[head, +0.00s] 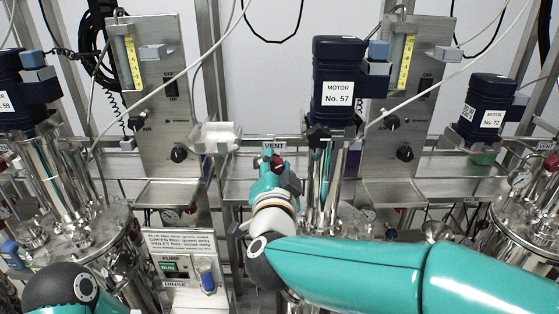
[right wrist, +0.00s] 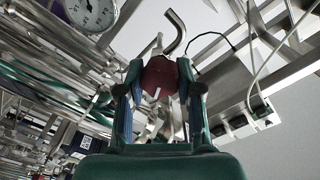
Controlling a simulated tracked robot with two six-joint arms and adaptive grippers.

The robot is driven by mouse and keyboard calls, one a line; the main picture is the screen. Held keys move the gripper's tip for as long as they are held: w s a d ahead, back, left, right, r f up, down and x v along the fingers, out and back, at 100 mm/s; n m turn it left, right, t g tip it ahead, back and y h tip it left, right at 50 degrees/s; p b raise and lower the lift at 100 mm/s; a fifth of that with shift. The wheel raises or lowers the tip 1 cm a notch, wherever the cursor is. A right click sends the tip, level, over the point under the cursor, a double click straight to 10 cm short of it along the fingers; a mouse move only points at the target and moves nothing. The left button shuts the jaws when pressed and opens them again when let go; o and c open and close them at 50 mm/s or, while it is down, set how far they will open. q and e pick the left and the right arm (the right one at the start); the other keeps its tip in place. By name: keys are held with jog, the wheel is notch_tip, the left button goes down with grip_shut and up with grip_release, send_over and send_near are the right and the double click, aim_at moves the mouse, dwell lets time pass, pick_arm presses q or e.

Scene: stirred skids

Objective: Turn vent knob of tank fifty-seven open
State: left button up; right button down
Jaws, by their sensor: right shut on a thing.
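The vent knob is a red, rounded knob (right wrist: 158,77) between the fingers of my right gripper (right wrist: 160,68) in the right wrist view. The two fingers close on it from both sides. In the head view the right gripper (head: 277,170) is at the pipework under the VENT label (head: 274,146), below and left of the motor marked No. 57 (head: 338,92). There the gripper and wrist hide most of the knob. How far the knob is turned cannot be told. Part of my left arm shows at the lower left; its gripper is out of view.
Steel control panels (head: 158,100) stand left and right of motor 57. Motor No. 72 (head: 487,108) is at the right. A pressure gauge (right wrist: 92,12) and a bent steel pipe (right wrist: 173,32) are close to the right gripper. Pale hoses cross the upper area.

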jog(key=shift+a+f+n, duration=0.15)
jog(key=shift+f+n, duration=0.15)
jog(key=shift+f, duration=0.15)
jog(key=c, duration=1)
grip_release()
jog(key=shift+o, duration=1.3)
jog(key=shift+r, duration=0.2)
jog(key=shift+s, duration=0.1)
jog(key=s, duration=1.2)
jog(key=shift+f, duration=0.1)
